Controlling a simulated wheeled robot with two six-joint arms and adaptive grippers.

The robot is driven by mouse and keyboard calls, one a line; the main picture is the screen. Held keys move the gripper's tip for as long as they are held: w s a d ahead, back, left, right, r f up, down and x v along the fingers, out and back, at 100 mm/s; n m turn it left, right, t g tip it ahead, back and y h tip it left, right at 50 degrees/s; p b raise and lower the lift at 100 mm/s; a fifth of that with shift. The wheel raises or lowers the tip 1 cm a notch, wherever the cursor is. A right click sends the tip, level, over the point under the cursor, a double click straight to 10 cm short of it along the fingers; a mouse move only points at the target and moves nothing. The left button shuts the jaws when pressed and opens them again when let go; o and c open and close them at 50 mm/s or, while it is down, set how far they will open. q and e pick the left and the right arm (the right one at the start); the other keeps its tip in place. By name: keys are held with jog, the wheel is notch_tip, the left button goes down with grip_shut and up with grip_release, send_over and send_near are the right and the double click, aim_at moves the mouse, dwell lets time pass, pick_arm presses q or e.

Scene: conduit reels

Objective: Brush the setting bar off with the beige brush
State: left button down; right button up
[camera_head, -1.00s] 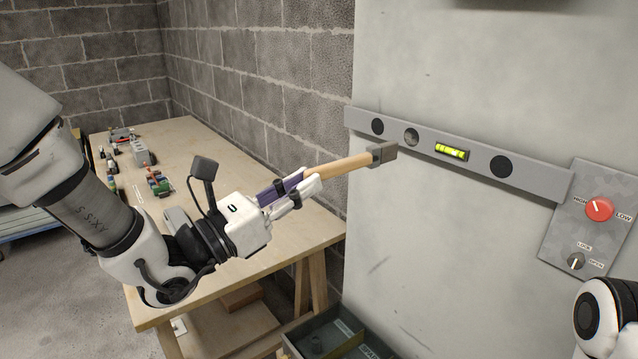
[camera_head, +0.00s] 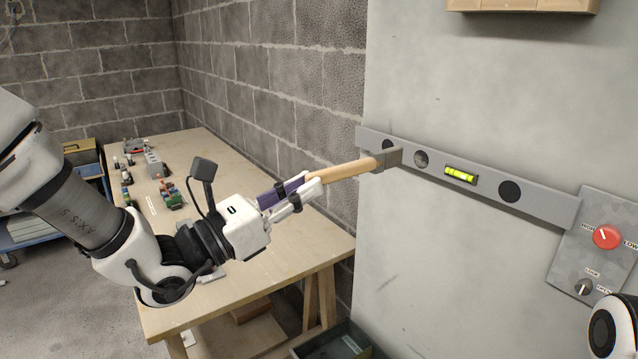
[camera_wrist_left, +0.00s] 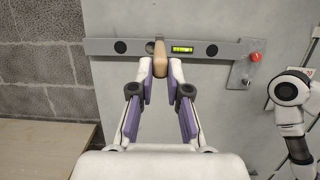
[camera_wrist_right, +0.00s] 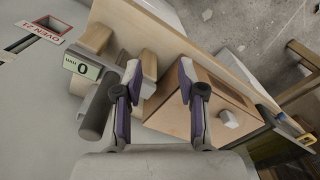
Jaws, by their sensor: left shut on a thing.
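The setting bar (camera_head: 540,200) is a long grey bar on the pale wall panel, with dark round holes and a yellow-green vial. It also shows in the left wrist view (camera_wrist_left: 220,50). My left gripper (camera_head: 312,186) is shut on the wooden handle of the beige brush (camera_head: 345,169). The brush's grey head overlaps the left part of the bar, by its first hole; I cannot tell whether it touches. In the left wrist view the handle (camera_wrist_left: 160,62) points away between the fingers. My right gripper (camera_wrist_right: 158,78) is open, its fingers apart near a wooden block.
A control plate (camera_head: 580,245) with a red knob (camera_head: 607,237) sits at the bar's right end. A wooden table (camera_head: 230,180) with small parts stands left, against the block wall. A dark bin (camera_head: 335,345) is below. A wooden box (camera_wrist_right: 195,105) shows in the right wrist view.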

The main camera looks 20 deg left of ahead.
pick_arm(q)
jog(key=w+d+f+p, duration=0.1)
jog(key=w+f+p, duration=0.2)
jog(key=w+p, duration=0.5)
jog(key=shift+d+f, duration=0.2)
jog(key=shift+d, duration=0.15)
pick_arm(e)
notch_tip(320, 180, up, 10)
jog(key=shift+r, duration=0.15)
pick_arm(q)
jog(key=shift+w+d, duration=0.35)
jog(key=shift+w, duration=0.15)
pick_arm(e)
jog(key=shift+w, duration=0.1)
